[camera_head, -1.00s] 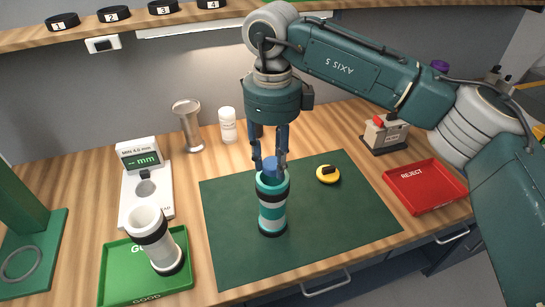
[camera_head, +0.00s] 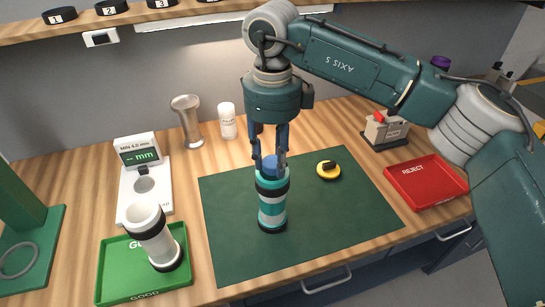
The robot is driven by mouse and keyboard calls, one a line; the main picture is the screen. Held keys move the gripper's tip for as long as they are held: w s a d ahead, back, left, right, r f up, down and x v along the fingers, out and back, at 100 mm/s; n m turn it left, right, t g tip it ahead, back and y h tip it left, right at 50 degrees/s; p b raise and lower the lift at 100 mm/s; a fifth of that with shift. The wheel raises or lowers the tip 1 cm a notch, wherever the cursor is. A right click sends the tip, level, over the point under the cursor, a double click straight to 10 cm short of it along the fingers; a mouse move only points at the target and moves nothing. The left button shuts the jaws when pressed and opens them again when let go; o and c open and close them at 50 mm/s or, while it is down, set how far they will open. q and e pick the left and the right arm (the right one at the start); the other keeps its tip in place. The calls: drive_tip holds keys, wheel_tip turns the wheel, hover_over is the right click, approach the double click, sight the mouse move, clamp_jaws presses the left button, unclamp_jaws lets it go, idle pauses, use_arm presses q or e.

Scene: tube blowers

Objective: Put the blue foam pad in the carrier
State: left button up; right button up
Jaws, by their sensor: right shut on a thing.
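The carrier (camera_head: 272,207), a teal and white cylinder with dark bands, stands upright on the dark green mat (camera_head: 330,230). The blue foam pad (camera_head: 270,165) is between the fingers of my right gripper (camera_head: 269,168), at the carrier's open top. The gripper points straight down and is shut on the pad. The pad's lower part is hidden at the carrier's mouth, so I cannot tell how deep it sits. My left gripper is not in view.
A yellow round object (camera_head: 328,170) lies on the mat to the right. The green GOOD tray (camera_head: 115,272) holds a white cylinder (camera_head: 150,238). A red REJECT tray (camera_head: 424,182) is at right. A gauge (camera_head: 143,185), metal cup (camera_head: 187,122) and white bottle (camera_head: 227,121) stand behind.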

idle(0.8)
drive_tip(key=o, duration=1.8)
drive_tip(key=shift+o, duration=0.9)
wheel_tip(320, 180, up, 12)
